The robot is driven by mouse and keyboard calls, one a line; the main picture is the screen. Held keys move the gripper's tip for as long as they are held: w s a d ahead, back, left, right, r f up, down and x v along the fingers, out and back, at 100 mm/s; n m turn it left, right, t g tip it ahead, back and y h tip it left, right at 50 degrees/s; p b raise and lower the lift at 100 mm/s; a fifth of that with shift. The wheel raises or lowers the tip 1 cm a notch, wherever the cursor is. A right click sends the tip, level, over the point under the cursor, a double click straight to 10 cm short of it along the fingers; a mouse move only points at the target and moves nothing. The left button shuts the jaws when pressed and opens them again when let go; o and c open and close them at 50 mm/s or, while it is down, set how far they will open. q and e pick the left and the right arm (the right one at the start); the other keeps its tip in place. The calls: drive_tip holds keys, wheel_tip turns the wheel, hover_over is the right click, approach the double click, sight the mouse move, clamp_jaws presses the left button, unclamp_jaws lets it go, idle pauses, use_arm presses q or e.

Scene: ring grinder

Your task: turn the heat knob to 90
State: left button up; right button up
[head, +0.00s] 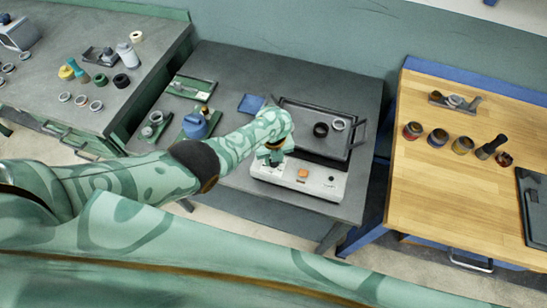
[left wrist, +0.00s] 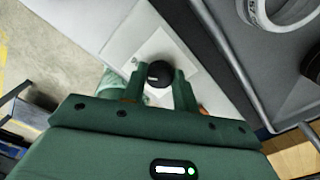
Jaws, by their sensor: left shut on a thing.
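The white control panel (head: 318,182) of a heating unit sits at the front of the grey table's middle. Its black round knob (left wrist: 160,73) shows in the left wrist view, between the two green fingers. My left gripper (head: 272,155) is over the left part of the panel, pointing down. In the left wrist view the left gripper (left wrist: 160,88) is shut on the knob. The knob's pointer and any scale marks are too small or hidden to read. In the head view my gripper and arm hide the knob. My right gripper is not in view.
A dark tray (head: 345,152) behind the panel holds a black ring (head: 321,129) and a grey ring (head: 338,124). An orange button (head: 303,173) is on the panel. A blue jug (head: 195,125) stands left of my forearm. A wooden bench (head: 450,200) stands at the right.

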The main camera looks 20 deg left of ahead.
use_arm(q)
drive_tip(key=shift+m, duration=0.6)
drive_tip(key=o, duration=1)
drive_tip(key=shift+r, duration=0.1)
wheel_tip(320, 180, up, 16)
drive_tip(key=p, duration=0.9)
drive_tip(key=shift+p, duration=0.35)
